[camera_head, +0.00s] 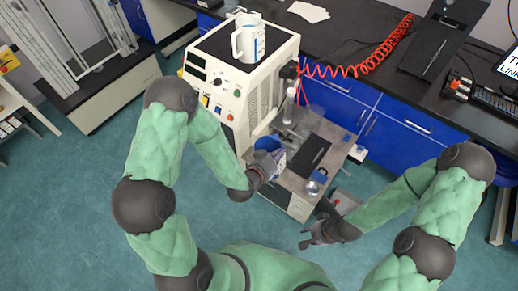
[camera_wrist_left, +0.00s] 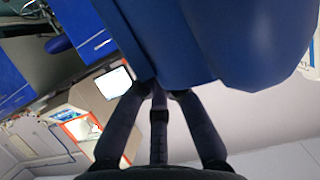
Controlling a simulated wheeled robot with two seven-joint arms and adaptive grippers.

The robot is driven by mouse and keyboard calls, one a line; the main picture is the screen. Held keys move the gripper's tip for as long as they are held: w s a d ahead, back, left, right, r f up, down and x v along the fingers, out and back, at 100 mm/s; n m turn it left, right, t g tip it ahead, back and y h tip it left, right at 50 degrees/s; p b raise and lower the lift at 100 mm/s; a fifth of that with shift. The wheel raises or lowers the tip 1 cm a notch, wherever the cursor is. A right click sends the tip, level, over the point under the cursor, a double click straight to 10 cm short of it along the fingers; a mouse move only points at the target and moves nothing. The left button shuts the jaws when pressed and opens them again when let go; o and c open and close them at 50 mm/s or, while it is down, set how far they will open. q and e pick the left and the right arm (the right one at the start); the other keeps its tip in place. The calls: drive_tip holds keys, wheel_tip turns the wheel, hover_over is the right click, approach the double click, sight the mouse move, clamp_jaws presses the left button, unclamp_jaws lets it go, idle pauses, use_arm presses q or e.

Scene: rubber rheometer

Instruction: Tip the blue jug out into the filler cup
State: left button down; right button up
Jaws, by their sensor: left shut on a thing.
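My left gripper (camera_head: 264,167) is shut on the blue jug (camera_head: 268,145), above the left end of the small bench. In the left wrist view the jug (camera_wrist_left: 215,40) fills the top, with the dark fingers (camera_wrist_left: 158,95) against it. Its contents are hidden. A small silvery round cup (camera_head: 313,188) stands at the near right of the bench, to the right of the jug and apart from it; I cannot tell for sure that it is the filler cup. My right gripper (camera_head: 312,236) is low, in front of the bench, empty, with fingers spread.
A cream machine (camera_head: 225,95) with knobs stands behind and left of the jug, with a white jug (camera_head: 250,40) on top. A dark flat mat (camera_head: 311,156) and a clear bottle (camera_head: 289,105) are on the bench. A red coiled hose (camera_head: 365,68) crosses the black worktop behind.

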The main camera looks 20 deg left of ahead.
use_arm(q)
drive_tip(key=s+d+f+m+g+h+b, duration=0.1)
drive_tip(key=d+f+m+g+h+b, duration=0.3)
drive_tip(key=d+f+b, duration=0.5)
drive_tip(key=d+f+m+h, duration=0.2)
drive_tip(key=d+f+m, duration=0.1)
drive_tip(key=d+f, duration=0.2)
drive_tip(key=shift+s+d+f+g+h, duration=0.25)
drive_tip(key=shift+d+f+g+h, duration=0.1)
drive_tip(key=shift+g+h, duration=0.05)
